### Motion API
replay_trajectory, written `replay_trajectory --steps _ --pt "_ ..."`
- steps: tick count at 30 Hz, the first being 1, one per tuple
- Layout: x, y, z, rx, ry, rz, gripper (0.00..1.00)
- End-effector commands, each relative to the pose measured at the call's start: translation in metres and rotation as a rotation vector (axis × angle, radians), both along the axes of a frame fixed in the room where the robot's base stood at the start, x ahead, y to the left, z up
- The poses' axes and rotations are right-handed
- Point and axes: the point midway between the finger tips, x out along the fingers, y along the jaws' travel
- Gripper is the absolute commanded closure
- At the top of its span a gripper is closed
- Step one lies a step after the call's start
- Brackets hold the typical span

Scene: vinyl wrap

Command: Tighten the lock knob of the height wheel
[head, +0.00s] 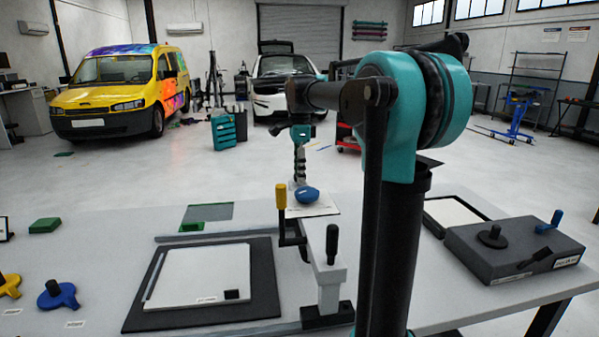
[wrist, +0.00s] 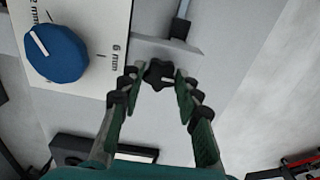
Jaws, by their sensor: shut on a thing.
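The lock knob (wrist: 158,74) is a small black star-shaped knob at the edge of a grey block in the wrist view. My gripper (wrist: 157,78) has its two fingers closed on the knob's opposite sides. The height wheel (wrist: 55,53) is a blue faceted dial with a white pointer line, left of the knob. It sits on a white scale plate (wrist: 105,22) with "2 mm" and "6 mm" marks. In the head view the blue wheel (head: 307,195) is beside the tip of my gripper (head: 299,181); the lock knob is hidden there.
A yellow-handled crank (head: 281,197) and a black-handled post (head: 332,245) stand in front of the wheel. A black mat (head: 140,315) with a white sheet lies front left. A grey box (head: 500,262) with knobs is at right. Blue (head: 57,294) and yellow (head: 8,286) knobs lie far left.

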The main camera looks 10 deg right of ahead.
Motion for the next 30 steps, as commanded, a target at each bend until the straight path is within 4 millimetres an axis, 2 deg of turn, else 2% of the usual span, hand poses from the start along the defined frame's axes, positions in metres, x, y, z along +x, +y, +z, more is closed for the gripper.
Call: replay_trajectory --steps 17,18,21,22,30 --pt "0.0002 -0.0002 0.0001 0.0 -0.001 -0.03 0.96" --pt "0.0002 -0.0002 0.0001 0.0 -0.001 -0.029 0.62" --pt "0.0002 -0.0002 0.0001 0.0 0.0 -0.029 0.5" --pt "0.0002 -0.0001 0.0 0.0 0.0 -0.029 0.46" --pt "0.0 0.0 0.0003 0.0 0.0 -0.028 0.46"
